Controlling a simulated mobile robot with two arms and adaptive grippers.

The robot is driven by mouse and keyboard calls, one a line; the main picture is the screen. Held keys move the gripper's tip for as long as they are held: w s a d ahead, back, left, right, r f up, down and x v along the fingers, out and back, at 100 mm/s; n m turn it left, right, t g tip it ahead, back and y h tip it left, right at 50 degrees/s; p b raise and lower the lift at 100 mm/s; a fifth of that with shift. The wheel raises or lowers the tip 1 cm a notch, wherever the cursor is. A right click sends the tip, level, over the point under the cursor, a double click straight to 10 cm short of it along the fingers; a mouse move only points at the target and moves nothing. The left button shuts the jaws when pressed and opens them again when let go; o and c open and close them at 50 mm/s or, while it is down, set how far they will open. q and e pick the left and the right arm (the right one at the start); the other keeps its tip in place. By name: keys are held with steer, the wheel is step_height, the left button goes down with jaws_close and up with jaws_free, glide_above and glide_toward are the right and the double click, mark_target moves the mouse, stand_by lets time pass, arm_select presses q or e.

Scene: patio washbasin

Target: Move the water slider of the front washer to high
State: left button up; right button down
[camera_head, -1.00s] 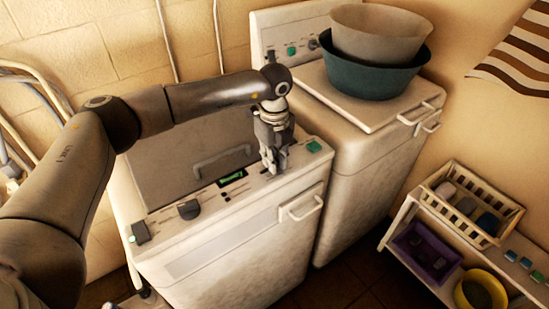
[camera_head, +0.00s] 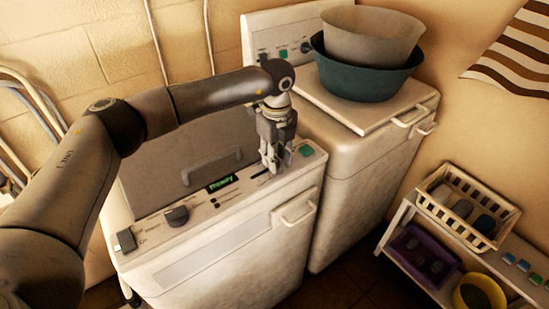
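The front washer (camera_head: 222,250) is the nearer white machine, with a sloping control panel. Its panel carries a lit display (camera_head: 221,184) with green text that seems to read "Ready", a dark round knob (camera_head: 177,215) and a green button (camera_head: 305,150). My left gripper (camera_head: 271,168) points down at the right part of this panel, between the display and the green button. Its fingertips are at or just above the panel, over dark slider markings (camera_head: 262,180). The fingers hide part of the slider, so its setting cannot be read. Contact cannot be told. My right gripper is out of view.
A second washer (camera_head: 362,160) stands behind, with a grey basin (camera_head: 372,35) inside a teal basin (camera_head: 368,72) on top. At right, a shelf holds a cream basket (camera_head: 468,205), a purple bin (camera_head: 425,253) and a yellow bowl (camera_head: 480,292).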

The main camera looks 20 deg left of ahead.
arm_select(q)
steer(key=shift+d, duration=0.15)
steer(key=shift+s, duration=0.1)
steer(key=shift+a+r, duration=0.2)
steer(key=shift+r, duration=0.1)
step_height(320, 180, up, 11)
steer(key=shift+d+r, duration=0.15)
steer(key=shift+d, duration=0.05)
